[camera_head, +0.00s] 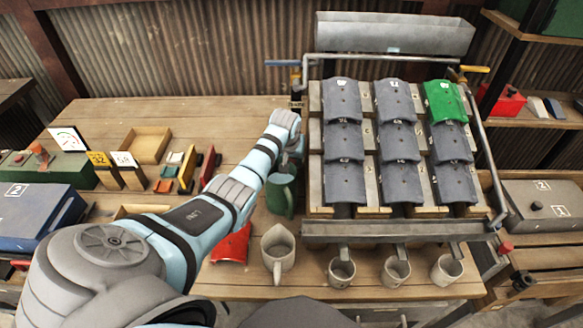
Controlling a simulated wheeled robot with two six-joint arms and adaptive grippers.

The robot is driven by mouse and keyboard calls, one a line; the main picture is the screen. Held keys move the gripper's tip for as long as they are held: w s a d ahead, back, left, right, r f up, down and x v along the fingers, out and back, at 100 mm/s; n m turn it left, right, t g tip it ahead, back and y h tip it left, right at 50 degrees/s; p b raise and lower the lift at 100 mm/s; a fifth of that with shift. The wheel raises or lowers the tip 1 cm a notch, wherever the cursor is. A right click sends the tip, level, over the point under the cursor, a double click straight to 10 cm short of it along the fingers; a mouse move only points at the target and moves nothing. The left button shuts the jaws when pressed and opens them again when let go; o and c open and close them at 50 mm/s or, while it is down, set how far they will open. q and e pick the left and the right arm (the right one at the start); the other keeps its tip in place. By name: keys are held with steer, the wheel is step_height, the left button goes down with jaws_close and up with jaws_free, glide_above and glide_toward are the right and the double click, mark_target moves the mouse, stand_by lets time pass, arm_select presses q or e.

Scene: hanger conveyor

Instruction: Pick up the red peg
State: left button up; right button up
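No object is clearly recognisable as the red peg. Red candidates are an upright narrow red piece (209,164) on the left half of the table and a small red knob (505,247) at the rack's lower right corner. My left arm reaches in from the lower left, past the red piece, to the left side of the rack (365,230). Its wrist (284,120) is beside the rack, above a green jug (281,193). The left gripper's fingers are hidden behind the wrist. My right gripper is out of view.
The rack holds rows of grey curved tiles (396,137) and one green tile (444,101). A grey jug (278,250) and several cups (342,270) stand along the front. A yellow upright piece (187,170) and a wooden tray (147,145) are at left.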

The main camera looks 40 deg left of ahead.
arm_select(q)
steer(key=shift+r, duration=0.1)
steer(key=c, duration=0.6)
steer(key=shift+c, duration=0.2)
